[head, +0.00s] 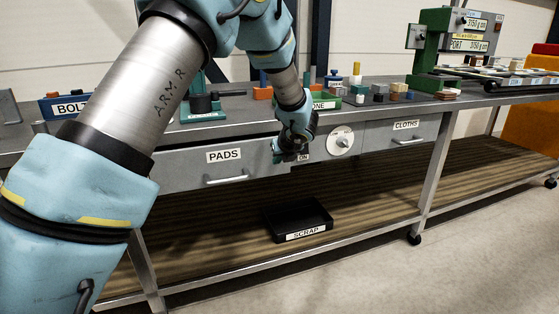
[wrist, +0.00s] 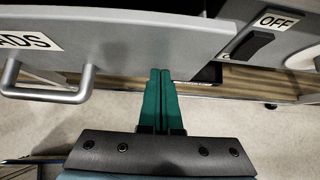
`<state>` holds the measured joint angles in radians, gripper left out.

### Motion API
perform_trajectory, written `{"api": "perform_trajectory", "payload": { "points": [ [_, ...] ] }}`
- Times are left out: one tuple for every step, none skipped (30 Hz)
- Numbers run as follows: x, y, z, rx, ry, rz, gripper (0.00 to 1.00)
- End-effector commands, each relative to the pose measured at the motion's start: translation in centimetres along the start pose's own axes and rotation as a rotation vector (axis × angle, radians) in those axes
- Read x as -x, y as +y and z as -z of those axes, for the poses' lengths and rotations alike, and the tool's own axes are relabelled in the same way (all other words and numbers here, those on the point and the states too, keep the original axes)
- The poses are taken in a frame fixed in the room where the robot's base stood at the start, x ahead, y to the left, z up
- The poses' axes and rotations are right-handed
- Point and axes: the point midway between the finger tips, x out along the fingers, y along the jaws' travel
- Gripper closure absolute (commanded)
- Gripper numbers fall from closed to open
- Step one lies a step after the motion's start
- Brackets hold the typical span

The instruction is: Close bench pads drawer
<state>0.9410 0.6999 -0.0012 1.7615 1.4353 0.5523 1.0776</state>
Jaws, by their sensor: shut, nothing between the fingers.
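The pads drawer (head: 190,175) is grey with a PADS label and a bar handle, under the bench top at left centre. Its front stands out from the switch panel beside it, so it is partly open. In the wrist view the drawer front (wrist: 150,35) fills the top, its handle (wrist: 45,90) at the left. My gripper (head: 283,157) is at the drawer's right end in the head view. Its green fingers (wrist: 160,72) are together and empty, tips at the lower edge of the front, right of the handle. I cannot tell whether they touch it.
A switch panel with an OFF label (wrist: 273,20) and a dial (head: 341,141) sits right of the drawer. The cloths drawer (head: 402,133) is farther right. A black scrap tray (head: 300,218) lies on the lower shelf. Bins and blocks crowd the bench top. Floor in front is clear.

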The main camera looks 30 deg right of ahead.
Motion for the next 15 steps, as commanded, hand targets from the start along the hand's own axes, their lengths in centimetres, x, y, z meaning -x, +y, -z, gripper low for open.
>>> {"api": "perform_trajectory", "payload": {
  "points": [
    [0.0,0.0,0.0,0.000,0.000,0.000,1.00],
    [0.0,0.0,0.0,0.000,0.000,0.000,1.00],
    [0.0,0.0,0.0,0.000,0.000,0.000,1.00],
    [0.0,0.0,0.0,0.000,0.000,0.000,1.00],
    [-0.1,0.0,-0.1,0.000,0.000,0.000,1.00],
    [-0.2,0.0,-0.4,0.001,0.000,-0.001,1.00],
    [-0.5,0.0,-0.8,0.002,0.001,-0.002,1.00],
    [-0.8,0.0,-1.2,0.002,0.001,-0.002,1.00],
    [-1.4,0.1,-1.8,0.002,0.001,-0.003,1.00],
    [-1.8,0.1,-2.3,0.003,0.000,-0.004,1.00],
    [-2.1,0.1,-2.6,0.003,0.001,-0.004,1.00],
    [-2.6,0.0,-3.1,0.001,0.001,-0.002,1.00],
    [-2.9,0.1,-3.3,0.000,0.001,-0.002,1.00],
    [-3.1,0.0,-3.6,0.001,0.000,-0.002,1.00],
    [-3.4,0.0,-3.8,0.001,0.000,-0.002,1.00]
  ]
}}
